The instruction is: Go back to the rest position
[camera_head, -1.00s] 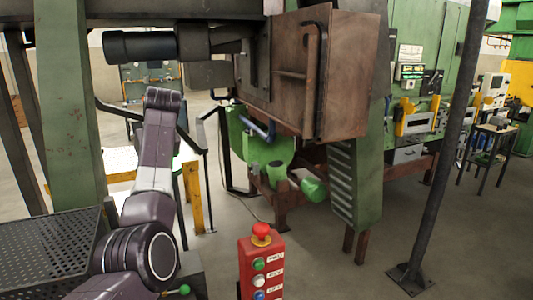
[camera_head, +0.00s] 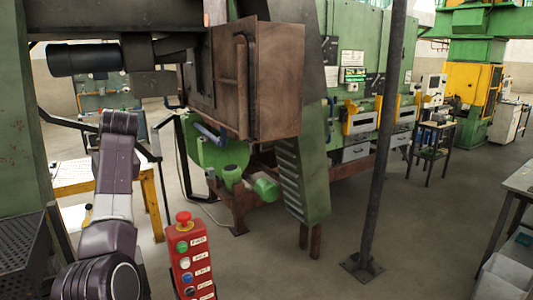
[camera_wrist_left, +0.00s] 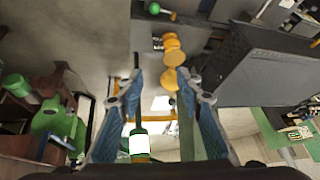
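My left arm rises at the lower left of the head view, but its gripper cannot be made out there. In the left wrist view my left gripper (camera_wrist_left: 160,95) is open, its two blue-padded fingers spread apart. A green bottle-like shape with a white patch (camera_wrist_left: 138,143) shows between the fingers; its distance is unclear, and neither finger visibly grips it. My right gripper is in neither view.
A red control box (camera_head: 190,255) with a red mushroom button stands close in front. The brown furnace box (camera_head: 272,80) is ahead, above green machinery. A dark post (camera_head: 378,150) stands right of centre, a grey table (camera_head: 518,190) at the right edge. Open floor lies around the post.

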